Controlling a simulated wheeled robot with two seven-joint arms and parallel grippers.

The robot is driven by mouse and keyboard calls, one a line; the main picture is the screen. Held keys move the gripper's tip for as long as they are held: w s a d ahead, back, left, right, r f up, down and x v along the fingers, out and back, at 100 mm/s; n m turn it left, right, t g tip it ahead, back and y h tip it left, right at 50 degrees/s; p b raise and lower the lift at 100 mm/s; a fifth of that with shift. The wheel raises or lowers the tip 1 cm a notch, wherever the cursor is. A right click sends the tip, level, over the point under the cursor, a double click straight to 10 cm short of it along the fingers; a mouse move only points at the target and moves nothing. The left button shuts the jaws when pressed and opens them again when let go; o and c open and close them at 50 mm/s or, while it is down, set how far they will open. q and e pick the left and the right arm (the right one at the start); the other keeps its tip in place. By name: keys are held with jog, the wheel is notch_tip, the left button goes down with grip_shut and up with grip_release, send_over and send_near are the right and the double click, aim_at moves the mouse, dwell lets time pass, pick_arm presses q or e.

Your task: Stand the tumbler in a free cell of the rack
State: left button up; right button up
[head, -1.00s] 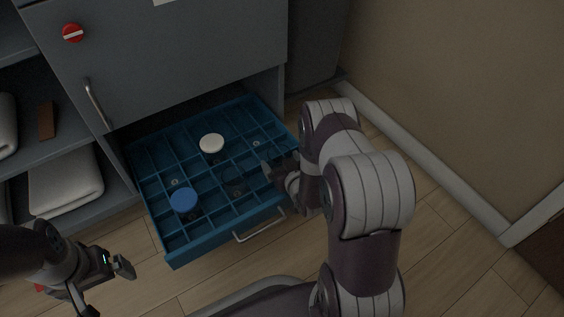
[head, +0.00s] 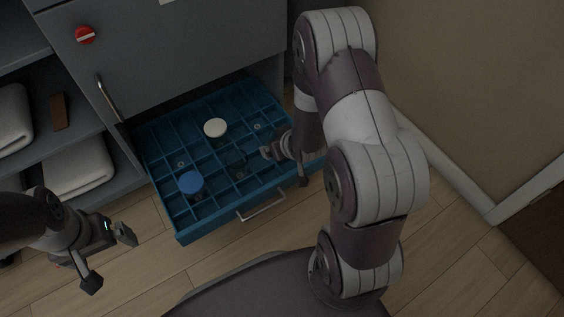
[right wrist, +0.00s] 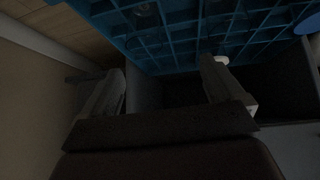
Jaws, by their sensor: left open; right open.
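The rack (head: 208,232) is a blue pulled-out drawer divided into square cells; it also fills the top of the right wrist view (right wrist: 185,52). A faint, dark, see-through round shape in one cell, seemingly the tumbler (head: 236,160), is hard to make out; I cannot tell its tilt. A faint clear outline (right wrist: 145,14) also shows in the right wrist view. My right gripper (head: 285,166) is open at the rack's right side, right of that shape. In the right wrist view its fingers (right wrist: 163,85) are apart with nothing between them. My left gripper (head: 108,259) is open and empty, left of the rack.
Several other cells look free; a few show small pale marks. The cabinet front (head: 190,50) rises behind the drawer. Folded towels (head: 75,166) lie on shelves at left. A wall bounds the right.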

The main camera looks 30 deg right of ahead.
jog(key=s+a+r+g, duration=0.6)
jog(key=s+a+r, duration=0.1)
jog(key=s+r, duration=0.5)
jog(key=shift+s+a+y, duration=0.3)
jog(key=shift+s+a, duration=0.1)
jog(key=shift+s, duration=0.2)
